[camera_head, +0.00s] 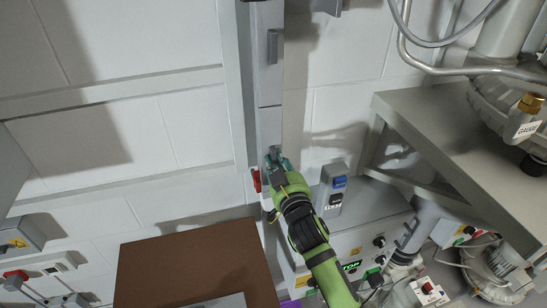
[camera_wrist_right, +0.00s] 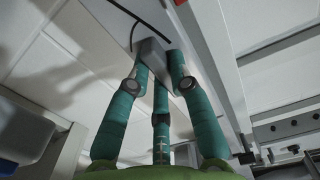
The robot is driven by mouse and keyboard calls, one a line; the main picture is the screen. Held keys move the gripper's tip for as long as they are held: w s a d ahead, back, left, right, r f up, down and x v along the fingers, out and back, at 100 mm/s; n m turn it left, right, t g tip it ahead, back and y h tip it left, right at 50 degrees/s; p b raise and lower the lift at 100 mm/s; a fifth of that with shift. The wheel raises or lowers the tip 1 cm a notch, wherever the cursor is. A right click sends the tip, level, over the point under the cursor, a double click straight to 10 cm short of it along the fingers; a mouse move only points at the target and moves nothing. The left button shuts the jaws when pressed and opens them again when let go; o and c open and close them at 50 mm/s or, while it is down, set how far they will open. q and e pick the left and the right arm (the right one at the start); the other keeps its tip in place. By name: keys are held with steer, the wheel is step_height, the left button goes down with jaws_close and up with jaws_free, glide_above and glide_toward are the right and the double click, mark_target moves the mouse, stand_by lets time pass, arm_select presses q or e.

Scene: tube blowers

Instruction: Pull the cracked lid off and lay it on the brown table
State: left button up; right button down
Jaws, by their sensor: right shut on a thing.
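My right gripper (camera_head: 275,163) reaches up from the bottom to the grey wall column (camera_head: 270,85). Its teal fingers also show in the right wrist view (camera_wrist_right: 153,68), closed around a small grey block (camera_wrist_right: 150,55). I cannot tell whether this block is part of the cracked lid or whether it is still attached to the column. No crack can be made out. The brown table (camera_head: 185,262) is at the lower left, apart from the gripper, with a grey flat thing at its front edge. My left gripper is not in view.
A red part (camera_head: 257,181) sits on the column beside the gripper. A switch box (camera_head: 332,188) with a blue button is close on the right. A grey shelf (camera_head: 440,125) with piping stands farther right. Most of the brown tabletop is clear.

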mark_target(274, 163)
steer(key=shift+s+a, duration=0.2)
steer(key=shift+a, duration=0.15)
steer(key=p+v, duration=0.2)
steer(key=v, duration=0.1)
steer(key=shift+s+d+f, duration=0.15)
steer(key=shift+s, duration=0.15)
steer(key=shift+r+p+v, duration=0.2)
steer(key=shift+p+v, duration=0.45)
steer(key=shift+v, duration=0.5)
steer(key=shift+s+d, duration=0.1)
